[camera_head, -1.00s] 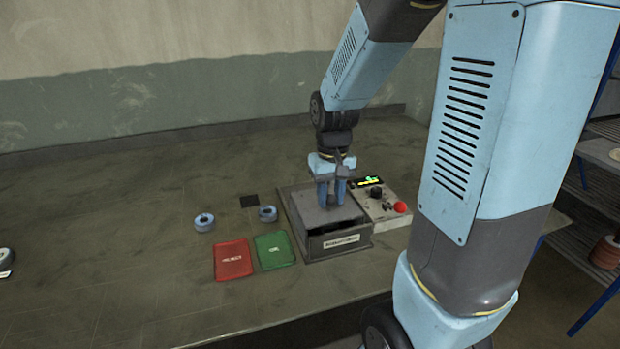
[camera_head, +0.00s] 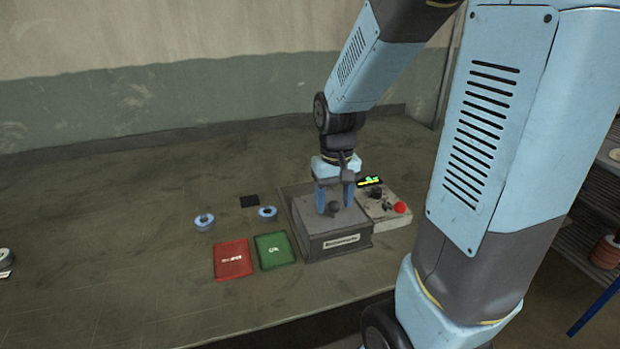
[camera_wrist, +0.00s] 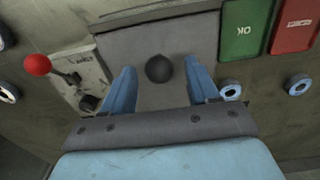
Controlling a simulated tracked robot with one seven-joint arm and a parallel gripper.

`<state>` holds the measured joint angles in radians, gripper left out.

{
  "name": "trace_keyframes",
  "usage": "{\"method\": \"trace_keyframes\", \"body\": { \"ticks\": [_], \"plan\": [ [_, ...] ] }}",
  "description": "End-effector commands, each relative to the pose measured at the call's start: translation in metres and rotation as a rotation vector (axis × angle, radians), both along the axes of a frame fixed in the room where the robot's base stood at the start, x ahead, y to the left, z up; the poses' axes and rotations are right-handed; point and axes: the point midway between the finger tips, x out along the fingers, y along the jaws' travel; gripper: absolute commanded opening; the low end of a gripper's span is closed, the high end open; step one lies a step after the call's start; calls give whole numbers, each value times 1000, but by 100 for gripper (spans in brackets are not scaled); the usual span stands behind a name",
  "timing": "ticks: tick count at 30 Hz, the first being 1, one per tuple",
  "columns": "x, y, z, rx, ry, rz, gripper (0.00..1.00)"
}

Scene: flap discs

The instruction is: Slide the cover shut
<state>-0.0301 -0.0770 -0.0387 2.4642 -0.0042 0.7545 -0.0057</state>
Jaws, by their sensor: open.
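The grey cover (camera_head: 322,220) lies over the front part of the grey box (camera_head: 345,250), and no dark opening shows at the front. Its dark round knob (camera_head: 334,207) stands on top. My gripper (camera_head: 334,205) is above the cover with its two blue fingers apart. In the wrist view, my gripper (camera_wrist: 160,85) is open with a finger on each side of the knob (camera_wrist: 159,68). Gaps show between the knob and both fingers. The cover (camera_wrist: 140,45) fills the middle of that view.

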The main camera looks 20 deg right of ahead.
Motion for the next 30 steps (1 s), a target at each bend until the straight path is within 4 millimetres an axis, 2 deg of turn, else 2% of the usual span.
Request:
{"method": "trace_keyframes", "body": {
  "ticks": [21,30],
  "plan": [
    [0,0,69,0,-2,0,60],
    [0,0,76,0,0,0,60]
  ]
}}
